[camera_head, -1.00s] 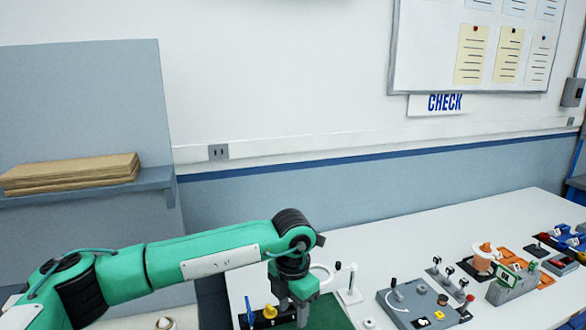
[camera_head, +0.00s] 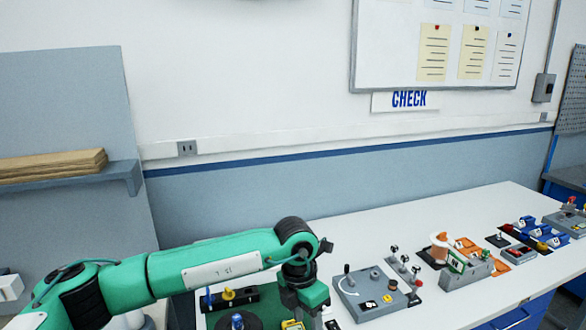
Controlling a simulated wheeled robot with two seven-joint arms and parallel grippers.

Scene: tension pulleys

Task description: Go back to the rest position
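My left arm (camera_head: 215,268) is green with dark joints and comes in from the left across the near side of the white table. Its wrist points down at the end, and the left gripper (camera_head: 306,314) is at the bottom edge of the picture. The fingertips are too hidden to tell open from shut or whether anything is held. My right gripper is not in view.
A white table (camera_head: 440,215) runs to the right. A grey panel with knobs (camera_head: 368,292), a grey block with an orange spool (camera_head: 465,268) and blue and red parts (camera_head: 535,235) stand on it. A wall shelf (camera_head: 75,178) holds flat brown boards (camera_head: 50,165). The table's back strip is clear.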

